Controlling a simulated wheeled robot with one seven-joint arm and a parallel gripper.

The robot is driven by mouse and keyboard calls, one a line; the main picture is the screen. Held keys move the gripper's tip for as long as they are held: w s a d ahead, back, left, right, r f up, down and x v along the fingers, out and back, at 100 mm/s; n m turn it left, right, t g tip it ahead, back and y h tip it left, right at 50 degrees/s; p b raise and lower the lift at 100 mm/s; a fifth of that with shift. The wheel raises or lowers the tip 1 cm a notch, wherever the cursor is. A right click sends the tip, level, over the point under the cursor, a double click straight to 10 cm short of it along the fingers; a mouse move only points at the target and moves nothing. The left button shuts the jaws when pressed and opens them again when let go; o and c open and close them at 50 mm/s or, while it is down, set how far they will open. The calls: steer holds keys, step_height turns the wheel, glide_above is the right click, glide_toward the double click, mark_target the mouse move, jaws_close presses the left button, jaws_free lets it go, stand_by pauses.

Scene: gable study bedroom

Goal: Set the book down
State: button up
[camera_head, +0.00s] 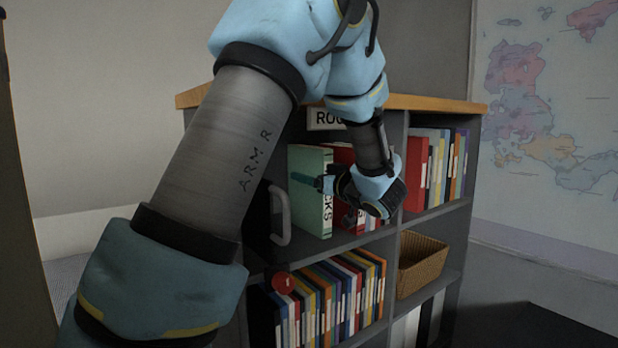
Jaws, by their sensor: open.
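My gripper (332,184) is in front of these two books, open. A teal finger reaches across the green book in the picture; I cannot tell whether it touches. My gripper and wrist hide part of the green book's spine and much of the red book.
The bookcase (440,103) has a wooden top. Several books (437,165) fill the upper right compartment and more (335,290) the lower left. A wicker basket (421,265) sits below right. A map (550,120) hangs on the right wall.

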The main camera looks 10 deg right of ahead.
steer(key=b+v, duration=0.2)
steer(key=v, duration=0.9)
steer(key=shift+s+d+b, duration=0.2)
steer(key=shift+b, duration=0.15)
